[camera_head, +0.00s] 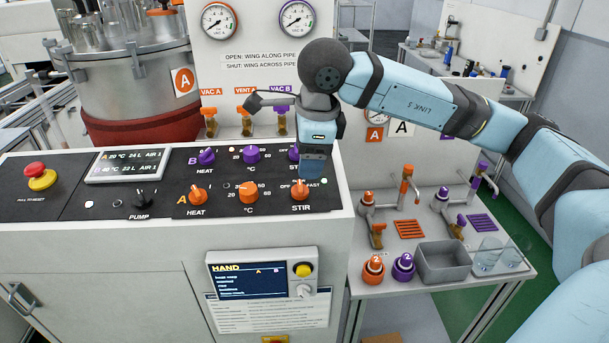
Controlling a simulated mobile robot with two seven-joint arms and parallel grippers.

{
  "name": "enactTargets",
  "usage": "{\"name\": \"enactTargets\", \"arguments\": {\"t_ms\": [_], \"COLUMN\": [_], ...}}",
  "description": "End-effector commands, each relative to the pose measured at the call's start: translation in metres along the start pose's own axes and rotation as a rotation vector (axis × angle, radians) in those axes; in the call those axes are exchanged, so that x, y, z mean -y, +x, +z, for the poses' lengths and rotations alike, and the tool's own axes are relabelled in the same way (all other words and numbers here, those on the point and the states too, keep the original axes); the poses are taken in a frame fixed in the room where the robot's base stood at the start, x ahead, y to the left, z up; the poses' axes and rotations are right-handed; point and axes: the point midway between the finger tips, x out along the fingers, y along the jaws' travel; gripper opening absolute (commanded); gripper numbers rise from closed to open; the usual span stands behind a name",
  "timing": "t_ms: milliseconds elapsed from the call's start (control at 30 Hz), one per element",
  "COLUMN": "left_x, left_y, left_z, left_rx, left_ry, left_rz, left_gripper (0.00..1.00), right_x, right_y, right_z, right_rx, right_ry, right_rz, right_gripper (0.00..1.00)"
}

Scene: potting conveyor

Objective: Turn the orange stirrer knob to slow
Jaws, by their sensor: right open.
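The orange stirrer knob (300,194) is at the right end of the lower row on the black control panel, above the label STIR. My right gripper (305,180) points down just above and behind it, its fingers hiding part of the scale and the knob's top. The jaws are open. I cannot tell whether the fingertips touch the knob or where its pointer stands. My left gripper is not in view.
Orange HEAT (197,194) and temperature (248,192) knobs share the row. Purple knobs (251,154) sit behind, one partly hidden by my gripper. A red stop button (36,171) is at the left. A grey bin (443,262) stands on the right-hand bench.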

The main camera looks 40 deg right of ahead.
Motion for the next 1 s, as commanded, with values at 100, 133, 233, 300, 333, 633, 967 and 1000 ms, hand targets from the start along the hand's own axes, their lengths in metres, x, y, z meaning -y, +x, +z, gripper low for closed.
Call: {"name": "enactTargets", "arguments": {"t_ms": [100,133,233,300,333,633,967,1000], "left_x": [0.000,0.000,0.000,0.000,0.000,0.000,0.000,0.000], "left_y": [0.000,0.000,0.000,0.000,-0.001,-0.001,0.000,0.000], "left_z": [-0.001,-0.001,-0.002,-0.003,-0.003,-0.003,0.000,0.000], "left_rx": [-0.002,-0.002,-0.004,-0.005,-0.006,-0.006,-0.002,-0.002], "left_ry": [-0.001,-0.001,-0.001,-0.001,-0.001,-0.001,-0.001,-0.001], "left_rz": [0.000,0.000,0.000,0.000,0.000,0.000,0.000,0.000], "left_gripper": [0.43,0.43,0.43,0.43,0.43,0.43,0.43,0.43], "right_x": [0.000,0.000,0.000,0.000,0.000,0.000,0.000,0.000], "right_y": [-0.026,-0.032,-0.047,-0.054,-0.056,-0.062,-0.061,-0.061], "right_z": [0.001,0.001,0.000,0.001,0.000,0.000,0.000,0.000], "right_rx": [0.003,0.002,0.001,0.002,0.001,-0.001,0.000,0.000], "right_ry": [-0.001,-0.001,0.000,0.000,0.000,0.000,0.000,0.000], "right_rz": [-0.004,-0.003,-0.002,-0.002,-0.002,0.001,0.000,0.000], "right_gripper": [0.63,0.63,0.63,0.63,0.63,0.63,0.63,0.63]}}
